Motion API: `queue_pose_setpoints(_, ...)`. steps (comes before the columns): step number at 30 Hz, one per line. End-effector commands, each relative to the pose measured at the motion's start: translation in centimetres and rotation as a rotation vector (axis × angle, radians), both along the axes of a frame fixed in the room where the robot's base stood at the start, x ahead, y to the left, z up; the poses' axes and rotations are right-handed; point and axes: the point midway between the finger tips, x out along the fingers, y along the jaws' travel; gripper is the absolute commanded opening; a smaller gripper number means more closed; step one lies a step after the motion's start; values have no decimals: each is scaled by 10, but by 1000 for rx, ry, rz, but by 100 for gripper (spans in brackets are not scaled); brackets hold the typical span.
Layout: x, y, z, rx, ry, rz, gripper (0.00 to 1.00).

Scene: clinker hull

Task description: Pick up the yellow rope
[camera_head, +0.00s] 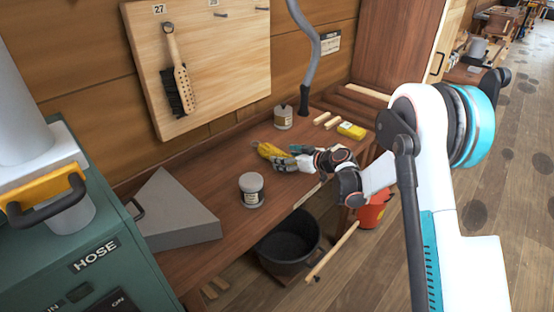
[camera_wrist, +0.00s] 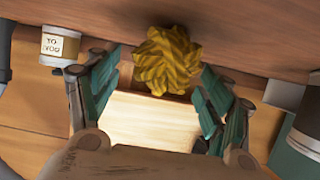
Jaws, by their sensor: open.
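The yellow rope (camera_head: 267,150) lies as a small bundle on the brown wooden workbench (camera_head: 225,160). In the wrist view the rope (camera_wrist: 168,62) is a twisted, knotted clump just ahead of the fingertips, roughly midway between them. My gripper (camera_head: 287,156) reaches in low over the bench from the right, close beside the rope. In the wrist view my gripper (camera_wrist: 160,80) has its teal fingers spread wide, with nothing held. I cannot tell whether a finger touches the rope. Part of the rope is hidden behind the fingers in the head view.
A grey tin (camera_head: 251,190) stands in front of the rope and a labelled can (camera_head: 283,117) behind it. A yellow box (camera_head: 351,130) and wooden sticks lie to the right. A grey wedge-shaped block (camera_head: 175,215) sits left. A black bucket (camera_head: 288,243) stands below the bench edge.

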Motion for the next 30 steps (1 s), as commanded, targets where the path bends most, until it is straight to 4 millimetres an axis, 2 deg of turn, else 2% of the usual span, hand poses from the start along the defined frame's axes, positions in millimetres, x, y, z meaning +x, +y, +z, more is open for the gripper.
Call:
queue_pose_setpoints(1,4,8,-5,-1,-1,3,73)
queue_pose_setpoints(6,15,20,-11,-2,-1,2,73)
queue_pose_setpoints(12,16,21,-10,-1,-1,0,73)
queue_pose_setpoints(14,16,21,-10,-1,-1,0,62)
queue_pose_setpoints(19,16,20,-10,-1,-1,0,23)
queue_pose_setpoints(20,16,20,-10,-1,-1,0,19)
queue_pose_setpoints(30,16,20,-8,-1,-1,0,19)
